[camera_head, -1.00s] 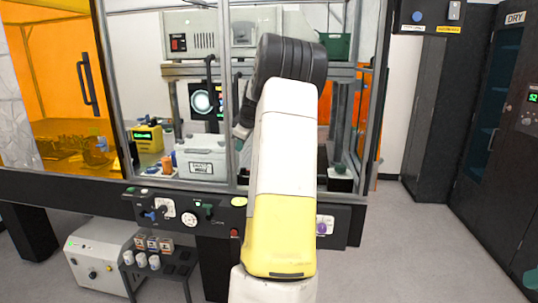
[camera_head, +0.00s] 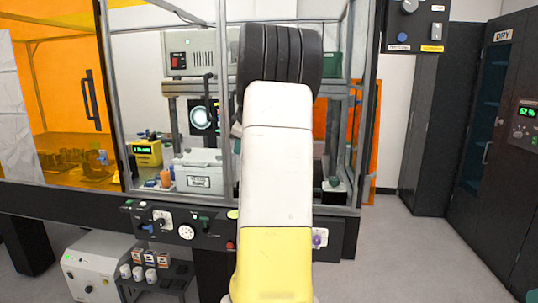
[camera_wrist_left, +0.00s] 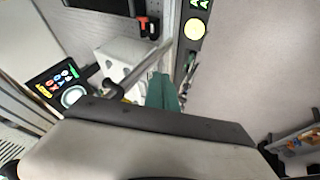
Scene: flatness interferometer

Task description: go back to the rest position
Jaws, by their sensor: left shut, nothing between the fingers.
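My left arm rises through the middle of the head view, white and yellow with a black wrist end, in front of the bench enclosure. Most of my left gripper (camera_head: 237,133) is hidden behind it; only a bit of teal shows at the arm's left edge. In the left wrist view the teal fingers (camera_wrist_left: 164,92) are together with nothing between them. My right gripper is not in view.
The framed enclosure holds a white lidded box (camera_head: 198,172), a round lit display (camera_head: 202,117) and a yellow meter (camera_head: 147,153). A knob panel (camera_head: 180,223) runs along the front edge. A black dry cabinet (camera_head: 485,130) stands right; the floor (camera_head: 400,250) before it is clear.

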